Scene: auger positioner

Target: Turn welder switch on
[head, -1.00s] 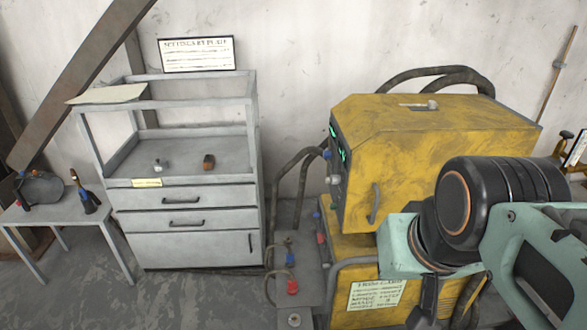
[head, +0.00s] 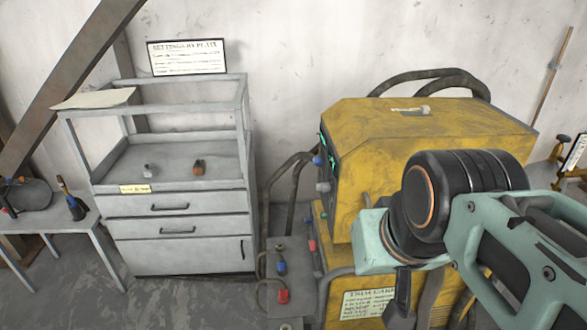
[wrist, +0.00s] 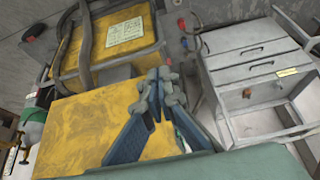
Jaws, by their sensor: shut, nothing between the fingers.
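The yellow welder (head: 430,150) stands right of centre in the head view. Its front panel (head: 326,160) faces left, seen at a steep angle, with green displays, a blue knob (head: 317,161) and a grey knob (head: 323,187). I cannot tell which part is the switch. A small grey piece (head: 425,110) sits on its top. In the wrist view the welder's yellow surface (wrist: 80,135) fills the lower left. My gripper (wrist: 160,83) is shut and empty, in front of the welder in that picture; its distance from the panel is unclear. My arm hides part of the welder in the head view.
A grey drawer cabinet (head: 180,230) stands left of the welder, with a sign (head: 187,57) above. Cables and plugs (head: 281,280) lie between them. A small table (head: 60,220) is at far left. A labelled lower cart (head: 365,305) is below the welder.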

